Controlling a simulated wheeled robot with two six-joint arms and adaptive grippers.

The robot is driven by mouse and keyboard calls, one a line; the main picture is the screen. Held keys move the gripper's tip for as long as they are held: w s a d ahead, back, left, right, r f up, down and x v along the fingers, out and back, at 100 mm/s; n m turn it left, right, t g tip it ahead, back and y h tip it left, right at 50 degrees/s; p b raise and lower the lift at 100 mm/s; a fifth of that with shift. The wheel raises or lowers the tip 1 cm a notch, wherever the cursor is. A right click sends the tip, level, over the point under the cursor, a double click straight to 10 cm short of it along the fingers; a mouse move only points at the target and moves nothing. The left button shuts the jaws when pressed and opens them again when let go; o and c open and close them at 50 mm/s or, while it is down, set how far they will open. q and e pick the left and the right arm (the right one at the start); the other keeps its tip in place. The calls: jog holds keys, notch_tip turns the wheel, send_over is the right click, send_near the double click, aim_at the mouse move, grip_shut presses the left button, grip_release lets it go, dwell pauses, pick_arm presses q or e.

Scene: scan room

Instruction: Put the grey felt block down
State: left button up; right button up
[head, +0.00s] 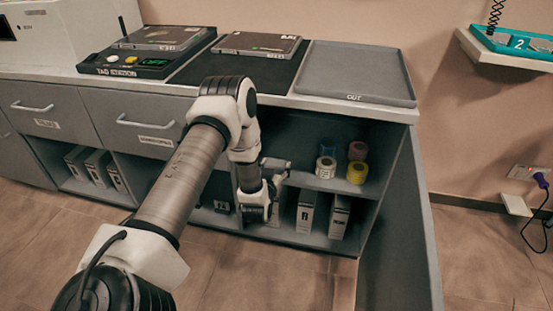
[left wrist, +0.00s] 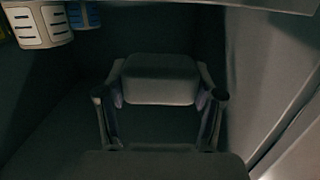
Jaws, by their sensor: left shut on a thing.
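The grey felt block (left wrist: 160,78) shows in the left wrist view, a rounded grey box between the two fingers of my left gripper (left wrist: 160,98). The gripper is shut on it. The space around it is dark, and I cannot tell whether the block touches a surface below. In the head view my left gripper (head: 277,178) is at the open front of the cabinet, left of the tape rolls. It is small there and partly hidden by my wrist, so the block is not clear in that view. My right gripper is not in view.
A white roll (head: 325,167) stands on the cabinet shelf beside yellow (head: 357,172), red and blue rolls. Box files (head: 306,211) stand below. An open door (head: 398,235) is on the right. The counter carries a grey OUT tray (head: 354,97) and the tag station (head: 137,66).

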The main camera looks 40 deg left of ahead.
pick_arm(q)
jog(key=x, duration=0.2)
jog(key=b+x, duration=0.1)
jog(key=x, duration=0.1)
jog(key=a+b+x, duration=0.1)
jog(key=x, duration=0.2)
jog(key=shift+s+a+r, duration=0.1)
jog(key=shift+s+a, duration=0.1)
jog(key=shift+s, duration=0.05)
jog(key=shift+w+a+f, duration=0.1)
jog(key=shift+w+f, duration=0.05)
jog(key=shift+f, duration=0.15)
jog(key=shift+f+b, duration=1.1)
jog(key=shift+f, duration=0.4)
jog(key=o, duration=1)
jog(key=shift+o, duration=0.2)
jog(key=shift+r, duration=0.1)
